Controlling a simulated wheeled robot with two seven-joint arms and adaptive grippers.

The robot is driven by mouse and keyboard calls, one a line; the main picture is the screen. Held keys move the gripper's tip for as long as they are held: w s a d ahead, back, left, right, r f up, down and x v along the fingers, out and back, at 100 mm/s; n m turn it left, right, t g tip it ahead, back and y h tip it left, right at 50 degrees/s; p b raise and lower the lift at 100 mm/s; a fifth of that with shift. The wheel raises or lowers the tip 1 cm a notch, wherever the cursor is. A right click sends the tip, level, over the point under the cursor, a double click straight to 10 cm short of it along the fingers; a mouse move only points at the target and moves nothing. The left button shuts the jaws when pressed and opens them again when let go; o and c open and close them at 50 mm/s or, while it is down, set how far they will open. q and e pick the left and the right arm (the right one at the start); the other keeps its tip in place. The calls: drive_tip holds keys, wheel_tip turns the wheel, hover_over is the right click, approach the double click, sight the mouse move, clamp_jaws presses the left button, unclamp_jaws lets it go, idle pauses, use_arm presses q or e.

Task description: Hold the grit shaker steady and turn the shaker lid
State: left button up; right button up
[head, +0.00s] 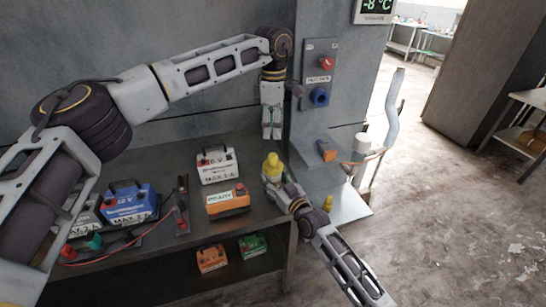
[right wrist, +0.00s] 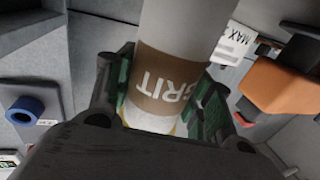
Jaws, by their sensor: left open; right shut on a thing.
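The grit shaker (right wrist: 187,35) has a pale body and a brown label reading GRIT, seen upside down in the right wrist view. My right gripper (head: 273,180) is shut on it, with a green-padded finger on either side. The yellow shaker lid (head: 272,162) points up in the head view, just above the right gripper's fingers. Most of the shaker's body is hidden there by the gripper. My left gripper (head: 272,134) hangs pointing down above the lid, apart from it. It is open and empty, its fingers close together in this view.
The bench (head: 165,236) carries a white charger (head: 217,166), an orange READY box (head: 228,203) and a blue battery box (head: 129,204). A wall panel with a red button (head: 326,62) and blue knob (head: 319,97) is at right. Floor (head: 450,200) is open farther right.

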sight(273, 155)
use_arm(q)
drive_tip(key=m, duration=1)
idle(0.4)
idle(0.4)
drive_tip(key=shift+f, duration=5.95)
drive_tip(key=c, duration=1.1)
